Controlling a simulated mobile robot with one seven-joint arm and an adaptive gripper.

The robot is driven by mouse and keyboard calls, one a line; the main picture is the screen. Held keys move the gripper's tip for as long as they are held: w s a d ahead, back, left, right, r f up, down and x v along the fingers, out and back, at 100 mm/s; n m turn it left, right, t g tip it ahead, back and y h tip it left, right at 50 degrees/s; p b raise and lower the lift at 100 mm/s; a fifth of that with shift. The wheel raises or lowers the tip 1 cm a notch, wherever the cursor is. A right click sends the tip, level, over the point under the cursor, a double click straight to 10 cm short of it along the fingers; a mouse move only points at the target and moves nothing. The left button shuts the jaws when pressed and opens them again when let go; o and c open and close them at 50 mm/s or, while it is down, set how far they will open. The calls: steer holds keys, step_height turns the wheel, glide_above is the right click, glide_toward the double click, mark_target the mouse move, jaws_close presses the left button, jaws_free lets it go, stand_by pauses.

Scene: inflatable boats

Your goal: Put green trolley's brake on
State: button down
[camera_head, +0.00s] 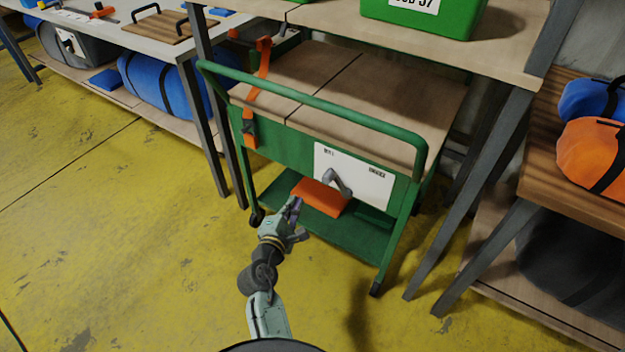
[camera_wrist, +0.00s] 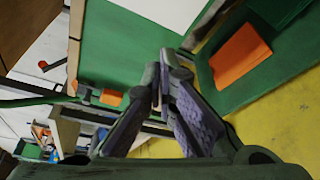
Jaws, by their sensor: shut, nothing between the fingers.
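The green trolley (camera_head: 275,136) stands under the workbench, with a tubular handle rail along its near top edge. Its front panel bears a white plate (camera_head: 365,182) with two small dark labels, too small to read surely. A grey lever (camera_head: 338,183) is on this plate, slanting toward the upper left. My gripper (camera_head: 296,204) is in front of the trolley, lower and left of the lever, apart from it. In the wrist view my fingers (camera_wrist: 166,62) are shut and empty, with the white plate (camera_wrist: 170,10) at the top; the lever does not show there.
An orange object (camera_head: 320,198) lies low in the trolley above its lower shelf (camera_head: 352,231). An orange strap (camera_head: 262,65) hangs over its left side. Bench legs (camera_head: 470,190) stand close on the right. Yellow floor (camera_head: 120,220) is free at the left.

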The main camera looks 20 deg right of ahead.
steer(key=p+x, duration=0.2)
steer(key=x, duration=0.8)
steer(key=shift+s+d+r+p, duration=0.5)
steer(key=shift+s+d, duration=0.05)
steer(key=shift+s, duration=0.1)
steer(key=shift+s+d+r+p, duration=0.5)
steer(key=shift+s+d+r, duration=0.05)
steer(key=shift+s, duration=0.15)
steer(key=shift+s, duration=0.1)
